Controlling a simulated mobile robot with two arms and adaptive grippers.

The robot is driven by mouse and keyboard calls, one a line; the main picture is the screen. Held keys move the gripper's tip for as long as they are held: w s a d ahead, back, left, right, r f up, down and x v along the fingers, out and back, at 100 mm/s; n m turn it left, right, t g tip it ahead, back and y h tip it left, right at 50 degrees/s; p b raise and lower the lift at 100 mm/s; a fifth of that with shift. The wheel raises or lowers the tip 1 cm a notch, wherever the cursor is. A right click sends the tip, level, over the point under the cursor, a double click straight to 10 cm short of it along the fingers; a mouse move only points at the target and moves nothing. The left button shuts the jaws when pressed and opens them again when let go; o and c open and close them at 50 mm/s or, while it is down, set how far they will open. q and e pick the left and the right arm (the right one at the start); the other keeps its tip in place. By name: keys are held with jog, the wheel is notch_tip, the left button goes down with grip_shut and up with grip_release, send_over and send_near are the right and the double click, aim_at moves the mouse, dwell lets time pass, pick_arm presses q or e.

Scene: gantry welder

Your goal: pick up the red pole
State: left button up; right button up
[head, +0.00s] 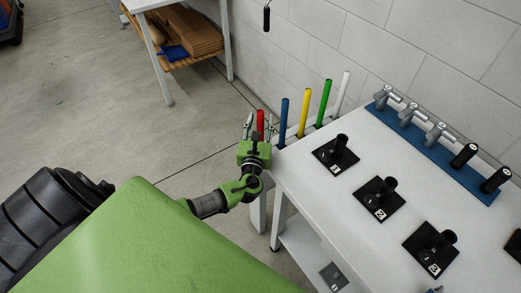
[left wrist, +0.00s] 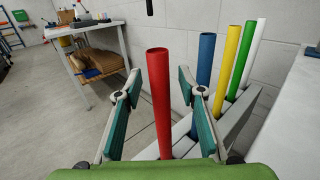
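The red pole (left wrist: 159,100) stands upright, the leftmost in a row of coloured poles in a rack at the table's far side. Its top also shows in the head view (head: 260,121), partly hidden behind my left gripper. My left gripper (left wrist: 160,95) is open, with one teal-padded finger on each side of the red pole. Gaps show between the pole and both pads. In the head view the left gripper (head: 255,128) is at the table's left corner. My right gripper is not in view.
Blue (head: 283,122), yellow (head: 305,112), green (head: 323,103) and white (head: 342,94) poles stand just right of the red one. The white table (head: 300,174) holds black numbered fixtures (head: 335,153) and a blue tool rack (head: 432,146). A wall is behind; floor is open on the left.

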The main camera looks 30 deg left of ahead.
pick_arm(q)
jog(key=shift+w+a, duration=0.1)
jog(key=shift+w, duration=0.05)
grip_shut()
jog(key=shift+r, duration=0.15)
